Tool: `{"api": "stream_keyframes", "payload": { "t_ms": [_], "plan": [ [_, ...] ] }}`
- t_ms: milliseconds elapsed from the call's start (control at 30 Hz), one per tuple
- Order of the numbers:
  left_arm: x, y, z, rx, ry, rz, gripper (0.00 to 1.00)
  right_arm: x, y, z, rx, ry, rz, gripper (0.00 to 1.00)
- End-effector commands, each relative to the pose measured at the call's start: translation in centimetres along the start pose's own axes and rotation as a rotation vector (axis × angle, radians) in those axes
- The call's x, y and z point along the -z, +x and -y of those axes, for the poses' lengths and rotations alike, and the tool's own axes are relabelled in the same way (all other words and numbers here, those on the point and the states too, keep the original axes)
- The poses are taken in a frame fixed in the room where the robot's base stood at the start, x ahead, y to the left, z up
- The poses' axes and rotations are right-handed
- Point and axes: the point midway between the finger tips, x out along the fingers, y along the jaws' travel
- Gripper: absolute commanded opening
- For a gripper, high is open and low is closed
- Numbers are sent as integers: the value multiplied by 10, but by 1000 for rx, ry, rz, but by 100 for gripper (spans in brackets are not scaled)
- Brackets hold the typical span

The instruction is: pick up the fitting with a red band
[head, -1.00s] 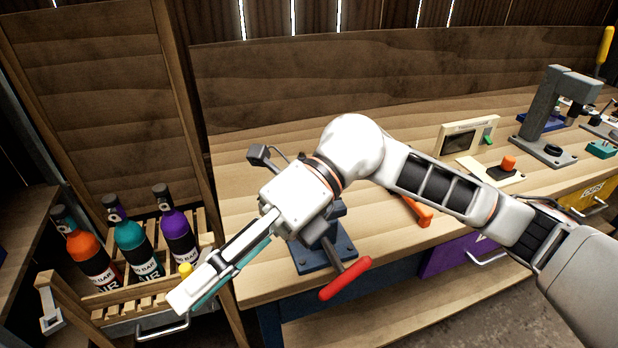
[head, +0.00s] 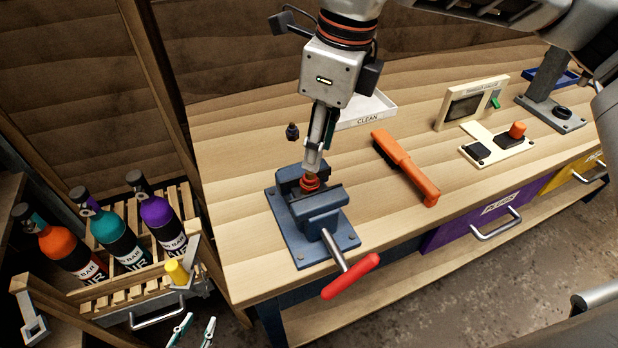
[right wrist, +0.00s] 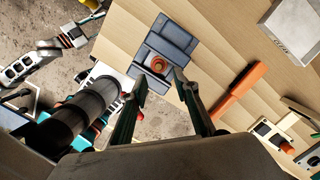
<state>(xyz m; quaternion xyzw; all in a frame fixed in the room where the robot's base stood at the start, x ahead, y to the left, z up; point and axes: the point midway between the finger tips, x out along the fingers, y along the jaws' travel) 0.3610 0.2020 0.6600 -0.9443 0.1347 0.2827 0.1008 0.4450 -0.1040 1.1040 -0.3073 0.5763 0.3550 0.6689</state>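A small orange-red fitting (head: 310,183) sits in the blue vise (head: 325,222), between its jaws. It also shows from above in the right wrist view (right wrist: 158,65). My right gripper (head: 314,168) points down over the vise, its fingertips right by the fitting in the head view. In the right wrist view its two fingers (right wrist: 164,92) are apart with nothing between them, and the fitting lies beyond the tips. Whether a finger touches it I cannot tell. My left gripper (head: 195,330) shows only its separated fingertips at the bottom edge, empty.
A small dark fitting (head: 292,131) is on or above the bench behind the vise. An orange-handled brush (head: 408,170) and a CLEAN tray (head: 372,108) are to the right. The vise's red handle (head: 350,277) sticks out in front. Bottles (head: 119,240) stand in a crate at left.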

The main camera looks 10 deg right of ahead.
Motion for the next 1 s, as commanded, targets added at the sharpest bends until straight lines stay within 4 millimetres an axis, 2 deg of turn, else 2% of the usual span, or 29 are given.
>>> {"api": "stream_keyframes", "payload": {
  "t_ms": [400, 700, 733, 833, 1000],
  "plan": [
    [8, -5, 1, 0, 1, -2, 32, -4, 51, -2, -3, 0, 0, 30],
    [9, -5, 1, 0, 1, -3, 32, -4, 57, -2, -3, -1, 2, 30],
    [9, -5, 1, 0, 1, -3, 32, -4, 57, -2, -3, -1, 2, 28],
    [9, -4, 1, 1, 1, -4, 32, -4, 57, -2, -3, -1, 2, 2],
    [10, -4, 2, 1, 1, -5, 32, -4, 57, -2, -2, -1, 3, 0]
  ]
}}
